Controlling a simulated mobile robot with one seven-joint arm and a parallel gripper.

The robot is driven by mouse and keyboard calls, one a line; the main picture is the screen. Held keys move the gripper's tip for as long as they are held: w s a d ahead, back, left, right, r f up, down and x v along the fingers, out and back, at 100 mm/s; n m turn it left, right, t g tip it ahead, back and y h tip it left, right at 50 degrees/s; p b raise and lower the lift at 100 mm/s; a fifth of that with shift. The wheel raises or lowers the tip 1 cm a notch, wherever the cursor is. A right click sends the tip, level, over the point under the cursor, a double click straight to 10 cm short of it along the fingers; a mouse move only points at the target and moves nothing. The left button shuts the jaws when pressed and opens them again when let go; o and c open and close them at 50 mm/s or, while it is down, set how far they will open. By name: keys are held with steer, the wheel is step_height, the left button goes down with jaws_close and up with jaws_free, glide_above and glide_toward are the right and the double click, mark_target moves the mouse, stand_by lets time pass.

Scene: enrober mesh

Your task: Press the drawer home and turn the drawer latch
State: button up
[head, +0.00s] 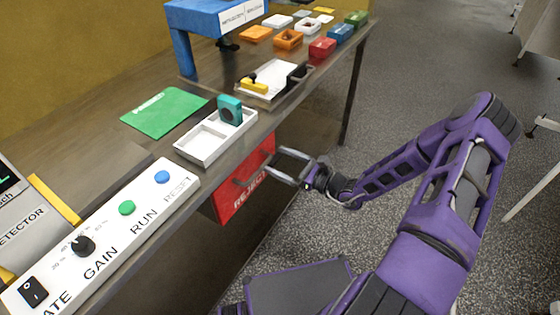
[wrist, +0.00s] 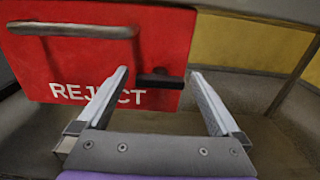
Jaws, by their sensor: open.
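The red drawer front (head: 230,202), lettered REJECT, is under the table's front edge. In the wrist view the red front (wrist: 60,65) fills the upper left. A grey bar handle (wrist: 80,31) crosses its upper part. A short dark lever (wrist: 160,80), which looks like the latch, lies level near the front's right side. My gripper (head: 273,166) is open and empty, just right of the drawer front. In the wrist view its two fingertips (wrist: 160,73) are on either side of the lever. I cannot tell whether they touch anything, nor how far out the drawer stands.
Above the drawer, a white tray (head: 190,152) holds a teal block (head: 231,109). A control panel (head: 120,240) with buttons and a knob lies at the near left. A blue frame (head: 183,52) and small coloured boxes stand farther back. A table leg (head: 355,85) is at the far end.

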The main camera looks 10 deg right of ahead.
steer(key=c, duration=1.3)
steer(key=shift+m+p, duration=0.3)
steer(key=m+p, duration=0.3)
steer(key=m, duration=0.5)
steer(key=shift+w+d+p, duration=0.1)
steer(key=shift+d+p, duration=0.05)
steer(key=shift+p, duration=0.25)
steer(key=m+p, duration=0.1)
steer(key=m, duration=0.3)
steer(key=shift+f+m, duration=0.1)
steer(key=shift+m, duration=0.3)
steer(key=shift+f+m, duration=0.15)
steer(key=shift+m, duration=2.05)
